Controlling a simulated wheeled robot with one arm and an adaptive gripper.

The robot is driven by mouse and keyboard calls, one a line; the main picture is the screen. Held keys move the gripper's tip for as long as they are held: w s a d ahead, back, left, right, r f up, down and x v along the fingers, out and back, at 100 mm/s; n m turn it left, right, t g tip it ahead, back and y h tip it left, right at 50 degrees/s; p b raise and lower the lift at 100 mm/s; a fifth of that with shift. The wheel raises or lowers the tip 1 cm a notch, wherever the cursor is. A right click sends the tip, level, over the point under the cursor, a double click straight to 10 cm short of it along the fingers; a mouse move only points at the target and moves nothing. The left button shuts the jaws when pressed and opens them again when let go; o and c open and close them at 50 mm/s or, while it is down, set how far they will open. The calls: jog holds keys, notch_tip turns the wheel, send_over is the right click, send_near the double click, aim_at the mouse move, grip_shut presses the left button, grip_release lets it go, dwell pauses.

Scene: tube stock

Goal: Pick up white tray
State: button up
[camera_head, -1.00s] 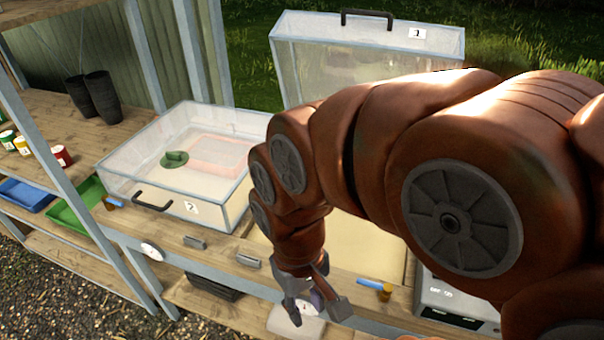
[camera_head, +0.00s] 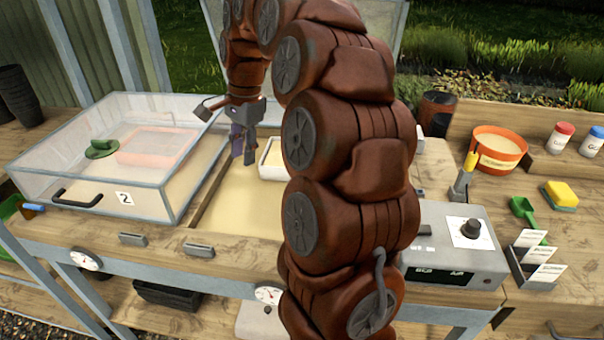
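A small white tray (camera_head: 264,170) with a white rim and a pale inside sits in the sand-coloured recess of the bench. Its right part is hidden behind my arm. My gripper (camera_head: 243,157) hangs pointing down just left of the tray, close to its left edge in the picture. I cannot tell whether they touch. The fingers are small and seen from the side, so their opening is unclear. No object shows clearly between them.
A clear box with label 2 (camera_head: 122,197) stands left of the recess, holding a green piece. Right of my arm are a grey device (camera_head: 455,240), an orange tub (camera_head: 497,150), a yellow sponge (camera_head: 561,193) and card holders. The recess's front left is clear.

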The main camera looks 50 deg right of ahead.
jog(key=w+d+f+m+b, duration=0.1)
jog(key=d+f+m+b, duration=0.2)
jog(key=d+f+m, duration=0.5)
jog(key=w+d+f+m+b, duration=0.1)
jog(key=d+m+b, duration=0.2)
jog(key=d, duration=0.9)
jog(key=shift+t+h, duration=0.3)
jog(key=shift+a+f, duration=0.15)
jog(key=shift+f, duration=1)
jog(key=shift+a+f, duration=0.1)
jog(key=shift+f, duration=1)
jog(key=shift+w+a+f, duration=0.1)
jog(key=shift+a+f, duration=0.05)
jog(key=shift+f, duration=1.3)
grip_shut()
